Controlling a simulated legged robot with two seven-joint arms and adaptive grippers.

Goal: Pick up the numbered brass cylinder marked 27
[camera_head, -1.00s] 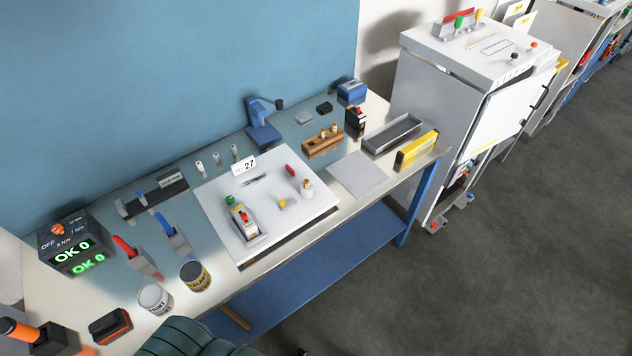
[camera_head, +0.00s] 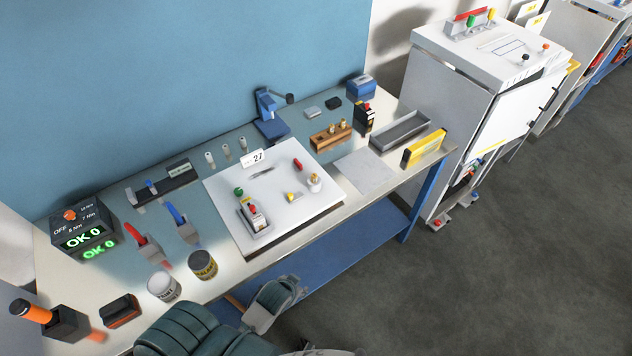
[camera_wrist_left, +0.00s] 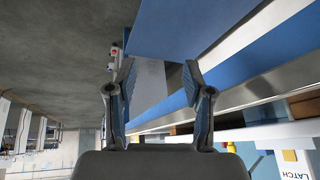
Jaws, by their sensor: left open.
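A wooden block (camera_head: 331,138) stands at the back of the bench, right of centre, with small brass cylinders (camera_head: 344,127) in it. Any numbers on them are too small to read. A white card (camera_head: 253,158) reading 27 stands at the back edge of the white board. My left gripper (camera_head: 278,294) is in front of the bench's front edge, well short of the wooden block. In the left wrist view it (camera_wrist_left: 158,68) is open, with nothing between its fingers. My right gripper is not in view.
The white board (camera_head: 290,213) carries a small device (camera_head: 253,217) and small coloured parts. A grey tray (camera_head: 400,131) and a yellow box (camera_head: 424,147) stand at the bench's right end. Two cans (camera_head: 203,266) stand near the front edge. A blue shelf (camera_head: 365,233) lies below the bench.

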